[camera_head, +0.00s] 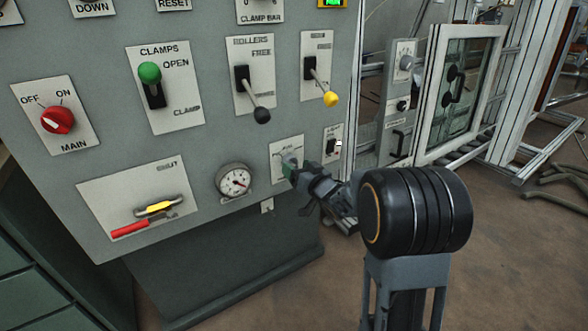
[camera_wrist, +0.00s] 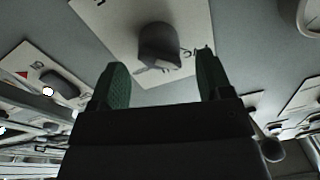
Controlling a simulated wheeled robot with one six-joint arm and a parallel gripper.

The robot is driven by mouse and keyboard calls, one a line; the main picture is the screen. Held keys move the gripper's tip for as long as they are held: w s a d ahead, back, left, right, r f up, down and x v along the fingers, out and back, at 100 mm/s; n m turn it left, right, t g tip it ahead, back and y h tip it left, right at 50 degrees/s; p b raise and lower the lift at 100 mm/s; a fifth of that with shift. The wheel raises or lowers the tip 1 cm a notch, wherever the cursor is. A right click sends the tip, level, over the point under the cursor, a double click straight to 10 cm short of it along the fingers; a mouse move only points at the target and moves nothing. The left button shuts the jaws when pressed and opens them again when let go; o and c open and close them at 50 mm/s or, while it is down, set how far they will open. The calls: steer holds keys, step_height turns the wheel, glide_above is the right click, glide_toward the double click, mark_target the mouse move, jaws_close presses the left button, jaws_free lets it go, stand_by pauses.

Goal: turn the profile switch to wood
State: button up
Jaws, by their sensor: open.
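The profile switch's white plate (camera_head: 277,149) is low on the grey panel, left of a small plate in the head view. My gripper (camera_head: 291,165) is in front of it and hides much of the switch there. In the wrist view the dark rounded knob (camera_wrist: 158,42) sits on its white plate (camera_wrist: 105,17), with partly hidden lettering beside it. My gripper (camera_wrist: 161,72) is open, with one green finger on each side below the knob. The knob lies in line with the gap between the fingers. I cannot tell whether either finger touches it, or which setting it points to.
A round gauge (camera_head: 235,181) is left of the switch, and a small rocker switch plate (camera_head: 332,145) is to its right. Levers with black (camera_head: 262,115) and yellow (camera_head: 330,99) balls stick out above. A framed window unit (camera_head: 455,95) stands at the right.

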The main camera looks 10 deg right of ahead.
steer(key=shift+x, duration=1.2)
steer(key=shift+c, duration=0.5)
steer(key=c, duration=0.8)
